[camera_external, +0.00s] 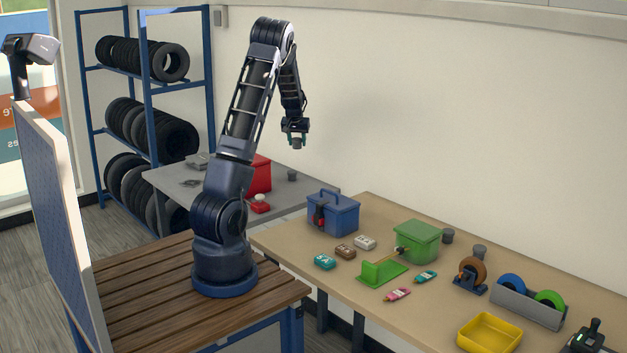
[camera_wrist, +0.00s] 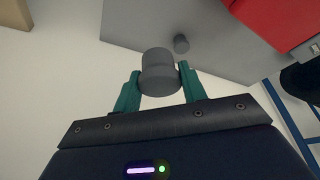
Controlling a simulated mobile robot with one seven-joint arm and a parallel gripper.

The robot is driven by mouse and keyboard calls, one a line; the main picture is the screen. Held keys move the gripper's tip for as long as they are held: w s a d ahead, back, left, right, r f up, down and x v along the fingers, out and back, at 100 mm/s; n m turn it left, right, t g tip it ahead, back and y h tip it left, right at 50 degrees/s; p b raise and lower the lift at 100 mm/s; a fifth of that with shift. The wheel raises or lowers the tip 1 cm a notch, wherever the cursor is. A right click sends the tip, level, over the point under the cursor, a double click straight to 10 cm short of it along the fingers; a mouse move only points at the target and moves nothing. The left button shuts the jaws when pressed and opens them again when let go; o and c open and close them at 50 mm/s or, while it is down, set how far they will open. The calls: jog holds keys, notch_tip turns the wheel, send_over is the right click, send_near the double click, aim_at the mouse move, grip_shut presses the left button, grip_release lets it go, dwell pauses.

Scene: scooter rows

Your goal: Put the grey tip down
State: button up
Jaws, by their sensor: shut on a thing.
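My gripper (camera_external: 297,138) is raised in the air, above and to the right of the grey table in the external view. Its teal fingers are shut on a grey tip (camera_wrist: 158,73), a short grey cylinder with a stepped shape. The tip also shows below the fingers in the external view (camera_external: 297,145). A second small grey piece stands on the grey table (camera_external: 226,172), near its right end; it shows in the external view (camera_external: 292,175) and the wrist view (camera_wrist: 181,44). Two similar dark grey pieces (camera_external: 447,236) (camera_external: 479,252) stand on the tan workbench.
A red box (camera_external: 257,174) stands on the grey table. The tan workbench (camera_external: 300,262) holds a blue toolbox (camera_external: 333,213), a green box (camera_external: 416,241), a yellow tray (camera_external: 488,335), tape rolls and small packs. The grey table's front right part has bare room.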

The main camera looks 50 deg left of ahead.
jog(key=s+a+f+n, duration=0.1)
jog(key=s+a, duration=0.2)
jog(key=a, duration=0.1)
send_over(288, 190)
jog(key=s+d, duration=0.1)
notch_tip(288, 190, down, 14)
jog(key=shift+s+f, duration=0.1)
jog(key=shift+f, duration=2.4)
jog(key=o, duration=0.9)
jog(key=shift+f, duration=0.15)
jog(key=shift+o, duration=0.2)
